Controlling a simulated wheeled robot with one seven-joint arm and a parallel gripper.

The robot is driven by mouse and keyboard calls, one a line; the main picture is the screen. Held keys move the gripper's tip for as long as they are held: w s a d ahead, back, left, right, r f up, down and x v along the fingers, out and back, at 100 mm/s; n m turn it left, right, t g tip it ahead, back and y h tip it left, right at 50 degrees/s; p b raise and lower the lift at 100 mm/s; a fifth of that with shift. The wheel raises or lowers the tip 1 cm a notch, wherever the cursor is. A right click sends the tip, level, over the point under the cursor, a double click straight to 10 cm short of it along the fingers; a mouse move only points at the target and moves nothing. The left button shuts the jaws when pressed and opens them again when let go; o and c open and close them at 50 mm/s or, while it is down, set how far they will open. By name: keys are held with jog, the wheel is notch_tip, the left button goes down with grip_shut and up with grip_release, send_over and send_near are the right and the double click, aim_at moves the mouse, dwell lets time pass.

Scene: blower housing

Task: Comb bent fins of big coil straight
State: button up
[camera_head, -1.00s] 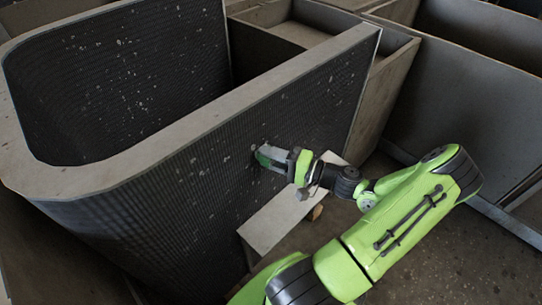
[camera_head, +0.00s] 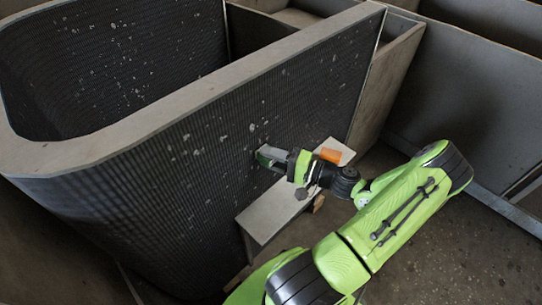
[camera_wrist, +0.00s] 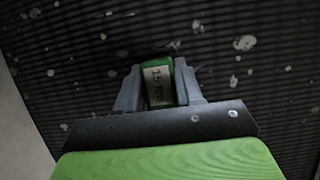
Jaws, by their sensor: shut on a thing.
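The big coil (camera_head: 190,150) is a dark, finned, U-shaped wall with a pale top rim, and it fills the left and middle of the head view. Pale specks and patches dot its outer face. My gripper (camera_head: 272,157) is at that face, shut on a small green comb (camera_head: 264,159). In the wrist view the comb (camera_wrist: 158,82) sits between the two grey fingers, with a pale label that seems to read "15" and more letters. The coil's fins (camera_wrist: 235,50) spread behind it. The comb's far end is hidden, so I cannot tell whether its teeth touch the fins.
A pale board (camera_head: 285,205) lies below my gripper, with an orange object (camera_head: 331,156) at its far end. Grey panels (camera_head: 470,110) and a pale partition (camera_head: 388,80) stand behind and to the right. Bare dark floor (camera_head: 440,240) shows at the lower right.

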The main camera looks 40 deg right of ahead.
jog(key=shift+a+f+b, duration=0.3)
jog(key=shift+f, duration=0.3)
jog(key=shift+a+f+b, duration=0.25)
jog(key=shift+a+f, duration=0.05)
jog(key=shift+f, duration=0.3)
notch_tip(320, 180, up, 4)
jog(key=p, duration=0.3)
jog(key=shift+w+r+p, duration=0.1)
jog(key=shift+r+p, duration=0.05)
jog(key=shift+p, duration=0.15)
notch_tip(320, 180, up, 7)
jog(key=p, duration=0.5)
jog(key=shift+p, duration=0.4)
jog(key=shift+f, duration=0.25)
jog(key=shift+f+b, duration=1.65)
jog(key=shift+f, duration=0.4)
notch_tip(320, 180, down, 7)
jog(key=b, duration=0.5)
jog(key=shift+r, duration=0.1)
